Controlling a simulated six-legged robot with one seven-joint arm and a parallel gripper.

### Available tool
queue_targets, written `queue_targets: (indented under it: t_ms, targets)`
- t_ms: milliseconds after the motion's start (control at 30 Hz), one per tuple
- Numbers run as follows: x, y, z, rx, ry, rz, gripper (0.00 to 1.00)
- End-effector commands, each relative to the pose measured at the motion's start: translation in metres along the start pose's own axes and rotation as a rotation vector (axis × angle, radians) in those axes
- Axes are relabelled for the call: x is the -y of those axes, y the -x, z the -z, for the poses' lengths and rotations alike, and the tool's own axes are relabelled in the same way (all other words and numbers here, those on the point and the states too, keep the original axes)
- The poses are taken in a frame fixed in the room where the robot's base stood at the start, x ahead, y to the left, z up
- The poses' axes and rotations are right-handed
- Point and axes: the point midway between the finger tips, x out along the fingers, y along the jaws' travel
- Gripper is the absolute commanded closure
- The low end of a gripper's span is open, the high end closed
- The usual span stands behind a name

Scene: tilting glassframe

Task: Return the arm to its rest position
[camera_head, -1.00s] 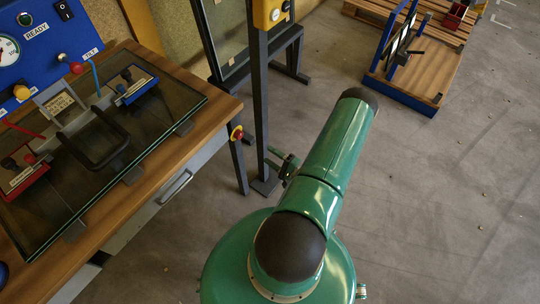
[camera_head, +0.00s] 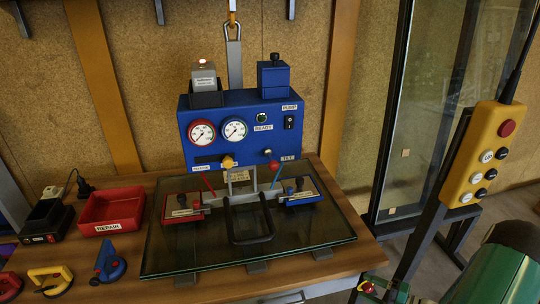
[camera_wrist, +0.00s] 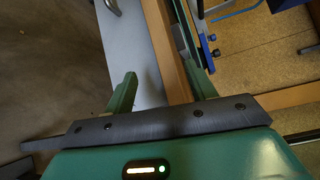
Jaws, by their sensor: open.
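My gripper (camera_wrist: 162,88) shows in the wrist view with its two green fingers spread apart and nothing between them. The wooden edge of the workbench (camera_wrist: 165,50) and its pale side lie beyond the fingers. My green arm shows only in part at the lower right corner of the head view.
The workbench (camera_head: 215,291) carries a glass pane (camera_head: 170,250) with a black handle (camera_head: 247,240), a blue gauge panel (camera_head: 250,140) and a red tray (camera_head: 110,208). A yellow button pendant (camera_head: 483,155) and a tall glass frame (camera_head: 425,110) stand at the right.

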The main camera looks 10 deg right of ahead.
Motion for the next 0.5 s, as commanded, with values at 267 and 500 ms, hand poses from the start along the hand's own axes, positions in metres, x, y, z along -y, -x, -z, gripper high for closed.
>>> queue_targets:
  t_ms: [267, 500]
  targets:
    - [0.078, -0.048, -0.057, 0.271, 0.079, -0.288, 0.44]
    - [0.127, -0.072, -0.114, 0.418, 0.183, -0.554, 0.44]
